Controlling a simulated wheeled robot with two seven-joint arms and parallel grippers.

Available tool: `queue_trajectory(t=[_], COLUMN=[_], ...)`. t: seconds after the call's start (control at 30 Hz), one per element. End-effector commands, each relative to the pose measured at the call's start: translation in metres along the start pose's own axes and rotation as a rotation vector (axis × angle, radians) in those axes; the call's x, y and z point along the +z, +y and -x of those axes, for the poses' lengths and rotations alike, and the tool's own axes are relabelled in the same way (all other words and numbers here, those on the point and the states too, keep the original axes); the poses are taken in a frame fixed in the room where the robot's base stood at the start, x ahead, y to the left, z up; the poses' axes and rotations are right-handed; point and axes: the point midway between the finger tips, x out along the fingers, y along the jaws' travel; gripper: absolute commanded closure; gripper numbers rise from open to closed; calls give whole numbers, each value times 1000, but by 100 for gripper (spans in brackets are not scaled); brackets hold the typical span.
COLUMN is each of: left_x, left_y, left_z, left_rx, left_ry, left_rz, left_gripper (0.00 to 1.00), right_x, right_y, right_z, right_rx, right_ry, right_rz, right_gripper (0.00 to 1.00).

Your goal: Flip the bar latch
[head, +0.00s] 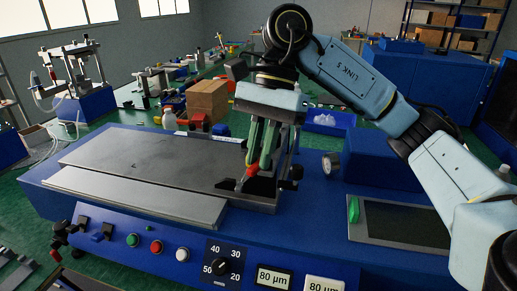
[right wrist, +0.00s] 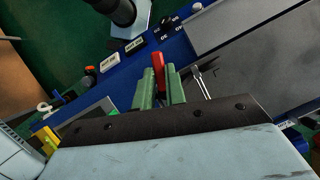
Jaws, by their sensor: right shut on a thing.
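The bar latch has a red handle (head: 252,170), low at the right end of the grey plate on the blue press. My right gripper (head: 259,158) points down over it, with its green fingers on either side of the red handle. In the right wrist view the red handle (right wrist: 158,72) sticks out past the fingertips of my right gripper (right wrist: 159,90), which is shut on it. The fingers and the dark bracket hide the rest of the latch. My left gripper is not in view.
The grey plate (head: 150,155) lies clear left of the gripper. Buttons and a dial (head: 221,266) line the front panel. Cardboard boxes (head: 207,101) stand behind.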

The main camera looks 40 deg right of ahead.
Motion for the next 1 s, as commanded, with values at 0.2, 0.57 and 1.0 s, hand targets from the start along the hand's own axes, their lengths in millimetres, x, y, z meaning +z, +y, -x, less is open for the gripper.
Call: queue_trajectory(t=[0.2, 0.57, 1.0], left_x=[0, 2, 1], left_y=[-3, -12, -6], left_z=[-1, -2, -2], left_rx=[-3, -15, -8], left_ry=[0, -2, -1], left_rz=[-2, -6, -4], left_gripper=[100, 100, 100], right_x=[0, 0, 0], right_y=[2, 3, 3], right_z=[1, 1, 1], right_rx=[34, 54, 55], right_ry=[-1, 1, 1], right_rz=[91, 139, 138], right_gripper=[100, 100, 69])
